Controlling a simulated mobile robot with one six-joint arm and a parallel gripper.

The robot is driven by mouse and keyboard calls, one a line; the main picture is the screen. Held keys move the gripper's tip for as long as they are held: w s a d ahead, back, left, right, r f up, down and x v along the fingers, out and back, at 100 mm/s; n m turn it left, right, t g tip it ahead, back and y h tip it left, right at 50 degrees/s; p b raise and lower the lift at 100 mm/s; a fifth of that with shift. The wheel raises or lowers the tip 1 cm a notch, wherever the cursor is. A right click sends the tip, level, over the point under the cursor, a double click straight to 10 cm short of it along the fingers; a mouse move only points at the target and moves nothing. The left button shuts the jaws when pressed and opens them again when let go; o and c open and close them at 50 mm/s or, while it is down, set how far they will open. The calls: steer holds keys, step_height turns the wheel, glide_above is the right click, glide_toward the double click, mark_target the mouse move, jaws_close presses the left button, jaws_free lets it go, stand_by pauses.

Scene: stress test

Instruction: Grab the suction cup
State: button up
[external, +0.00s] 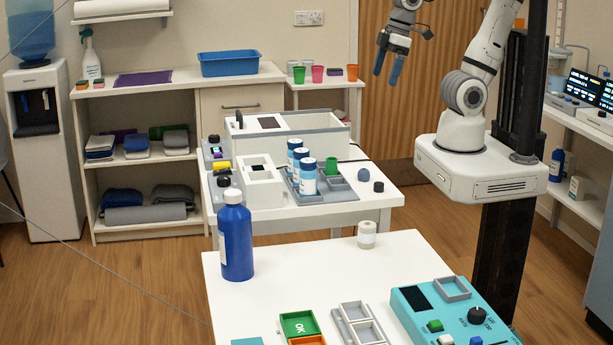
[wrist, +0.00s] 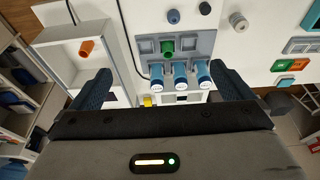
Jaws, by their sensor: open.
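No object is clearly recognisable as the suction cup. Two small round pieces stand on the white table right of the bottle tray: a grey-blue one (external: 363,175), also in the wrist view (wrist: 173,16), and a darker one (external: 379,187), also in the wrist view (wrist: 205,8). Either may be it; I cannot tell which. My gripper (external: 386,68) is raised well above the table, pointing down. In the wrist view its two blue fingers (wrist: 163,88) are wide apart with nothing held between them.
A grey tray (wrist: 204,44) holds three blue-white bottles and a green cup (wrist: 167,47). A white box (wrist: 63,52) with an orange piece (wrist: 86,47) stands beside it. The front table carries a blue bottle (external: 236,240), a pale roll (external: 367,235) and a teal device (external: 405,312).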

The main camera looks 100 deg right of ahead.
steer(key=shift+s+d+f, duration=0.2)
steer(key=shift+s+f, duration=0.15)
steer(key=shift+f, duration=0.1)
steer(key=shift+c, duration=0.2)
steer(key=c, duration=0.9)
steer(key=g+b, duration=0.3)
steer(key=b, duration=1.1)
glide_above(364, 169)
step_height(364, 169, down, 18)
steer(key=shift+d+r, duration=0.1)
steer(key=shift+r, duration=0.05)
steer(key=shift+f, duration=3.75)
